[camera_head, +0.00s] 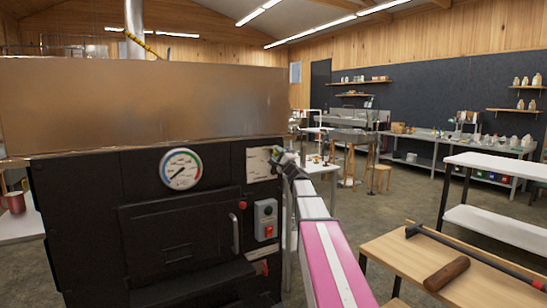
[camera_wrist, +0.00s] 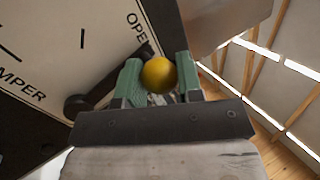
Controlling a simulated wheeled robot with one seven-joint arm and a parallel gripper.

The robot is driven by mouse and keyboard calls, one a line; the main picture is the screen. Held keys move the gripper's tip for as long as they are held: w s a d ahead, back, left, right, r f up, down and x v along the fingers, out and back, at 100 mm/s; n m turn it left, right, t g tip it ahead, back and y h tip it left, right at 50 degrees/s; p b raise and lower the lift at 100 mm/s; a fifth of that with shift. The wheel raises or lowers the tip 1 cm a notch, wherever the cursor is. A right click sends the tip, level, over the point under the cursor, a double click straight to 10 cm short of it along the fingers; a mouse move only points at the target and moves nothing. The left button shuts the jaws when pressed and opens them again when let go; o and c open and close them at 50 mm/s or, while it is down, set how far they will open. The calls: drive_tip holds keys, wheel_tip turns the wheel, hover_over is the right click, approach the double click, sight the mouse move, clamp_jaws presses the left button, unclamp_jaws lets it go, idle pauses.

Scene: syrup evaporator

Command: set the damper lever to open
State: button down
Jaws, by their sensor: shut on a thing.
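The damper plate (camera_head: 262,163) is a pale panel on the black evaporator front, right of the round gauge. In the wrist view the plate (camera_wrist: 60,40) shows tick marks, part of the word DAMPER and the letters OPE. The damper lever has a black pivot hub (camera_wrist: 76,105) and a yellow ball knob (camera_wrist: 159,75). My gripper (camera_wrist: 160,80) is shut on the knob, with one green finger on each side. The knob is on the OPE side of the plate; the lever's exact mark is hidden. In the head view my gripper (camera_head: 283,160) is at the plate and the knob cannot be made out.
A wooden table (camera_head: 450,265) with a long-handled tool stands at right. Open floor lies beyond my arm.

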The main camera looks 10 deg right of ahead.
drive_tip(key=shift+w+d+r+m+t+h, duration=0.15)
drive_tip(key=shift+d+m+h, duration=0.25)
drive_tip(key=shift+m, duration=0.3)
drive_tip(key=shift+w+d+r+m+t+h, duration=0.15)
drive_tip(key=shift+d+m+h, duration=0.2)
drive_tip(key=shift+m, duration=0.35)
drive_tip(key=c, duration=0.8)
unclamp_jaws()
drive_tip(key=shift+s, duration=0.1)
drive_tip(key=shift+f, duration=0.1)
drive_tip(key=v, duration=1)
drive_tip(key=shift+s+d+f, duration=0.1)
drive_tip(key=shift+s+f, duration=0.05)
drive_tip(key=shift+s, duration=0.2)
